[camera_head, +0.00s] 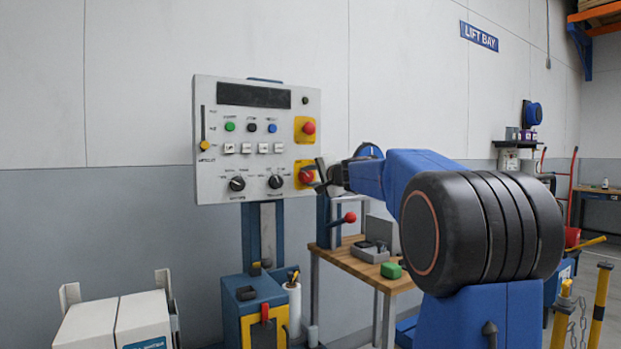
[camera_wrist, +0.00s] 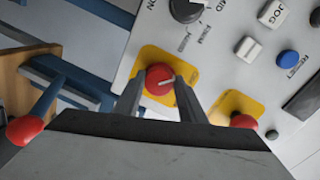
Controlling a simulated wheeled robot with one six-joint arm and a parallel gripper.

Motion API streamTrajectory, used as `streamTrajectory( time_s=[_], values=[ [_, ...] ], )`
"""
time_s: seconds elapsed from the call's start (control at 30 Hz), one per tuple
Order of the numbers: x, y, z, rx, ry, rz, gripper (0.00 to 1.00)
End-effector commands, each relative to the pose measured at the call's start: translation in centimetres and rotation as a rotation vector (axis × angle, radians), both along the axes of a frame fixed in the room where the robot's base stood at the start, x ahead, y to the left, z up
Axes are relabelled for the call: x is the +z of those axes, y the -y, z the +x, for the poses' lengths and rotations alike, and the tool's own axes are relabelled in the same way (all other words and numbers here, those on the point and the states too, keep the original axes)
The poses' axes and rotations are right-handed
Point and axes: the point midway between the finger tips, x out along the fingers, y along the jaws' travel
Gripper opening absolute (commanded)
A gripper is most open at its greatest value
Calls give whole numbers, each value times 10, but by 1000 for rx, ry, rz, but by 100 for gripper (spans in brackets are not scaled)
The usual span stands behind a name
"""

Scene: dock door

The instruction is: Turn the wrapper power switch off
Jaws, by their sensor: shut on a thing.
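The wrapper power switch is a red rotary knob (camera_head: 306,176) on a yellow plate at the lower right of the grey control panel (camera_head: 215,100). The wrist view shows the knob (camera_wrist: 159,79) from close up, with a pale pointer line slanting across its face. My gripper (camera_head: 318,176) comes in from the right and is shut on the knob. In the wrist view the two grey fingers of my gripper (camera_wrist: 158,88) stand on either side of it. In the head view the fingers partly cover the knob.
A red button (camera_head: 308,128) on another yellow plate sits just above the switch. Black knobs (camera_head: 276,182) and several small buttons lie to its left. A lever with a red ball (camera_head: 350,217) and a wooden bench (camera_head: 345,258) stand below right.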

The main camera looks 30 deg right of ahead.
Motion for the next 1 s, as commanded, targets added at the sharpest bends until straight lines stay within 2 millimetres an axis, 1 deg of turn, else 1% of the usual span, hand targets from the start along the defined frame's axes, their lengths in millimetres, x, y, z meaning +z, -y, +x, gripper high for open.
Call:
streamTrajectory(
  time_s=[0.5,0.53,0.57,0.6,0.87,1.0],
  values=[
    [0,0,1,1,1,-17,15],
    [0,0,1,1,1,-17,44],
    [0,0,1,1,1,-17,51],
    [0,0,1,1,1,-17,56],
    [0,0,0,1,1,-16,56],
    [1,1,-7,0,1,-16,56]
  ],
)
